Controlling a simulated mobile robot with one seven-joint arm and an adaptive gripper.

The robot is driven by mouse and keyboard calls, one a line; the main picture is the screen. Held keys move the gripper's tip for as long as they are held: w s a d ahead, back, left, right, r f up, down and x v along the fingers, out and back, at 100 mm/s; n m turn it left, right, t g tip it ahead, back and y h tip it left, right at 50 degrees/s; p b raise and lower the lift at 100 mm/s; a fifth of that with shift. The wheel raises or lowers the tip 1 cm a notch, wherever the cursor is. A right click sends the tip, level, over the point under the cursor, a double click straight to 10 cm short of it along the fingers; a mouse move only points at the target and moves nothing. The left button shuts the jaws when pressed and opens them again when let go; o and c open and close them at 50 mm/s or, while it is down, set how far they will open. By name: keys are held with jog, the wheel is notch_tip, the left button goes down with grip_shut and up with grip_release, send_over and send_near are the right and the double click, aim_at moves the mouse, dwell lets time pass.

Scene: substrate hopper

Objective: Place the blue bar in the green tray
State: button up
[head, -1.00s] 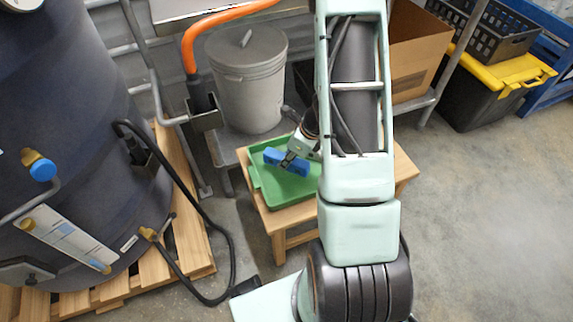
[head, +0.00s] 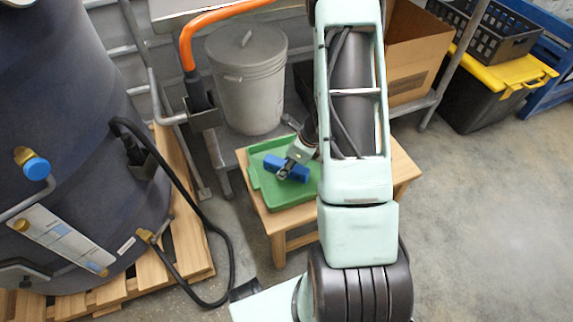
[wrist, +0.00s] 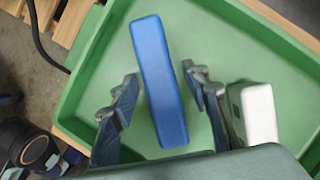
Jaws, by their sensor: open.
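The blue bar (head: 273,163) is over the floor of the green tray (head: 256,184), inside its rim. In the wrist view the bar (wrist: 160,80) lies lengthwise between the two fingers, with green tray floor (wrist: 225,40) around it. My gripper (wrist: 159,76) is open, with a gap showing on each side of the bar. In the head view my gripper (head: 284,172) is at the bar and hides its middle. I cannot tell for sure whether the bar's underside rests on the tray.
The tray stands on a small wooden table (head: 404,170). A grey lidded bucket (head: 245,90) is behind it. A dark hopper (head: 70,130) on a pallet and a black hose (head: 228,240) are at left. A pale block (wrist: 258,113) shows beside the right finger. Floor at right is clear.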

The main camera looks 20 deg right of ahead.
jog(key=shift+r+p, duration=0.3)
jog(key=p+v, duration=0.4)
jog(key=v, duration=0.7)
jog(key=shift+r, duration=0.35)
jog(key=shift+s+d, duration=0.1)
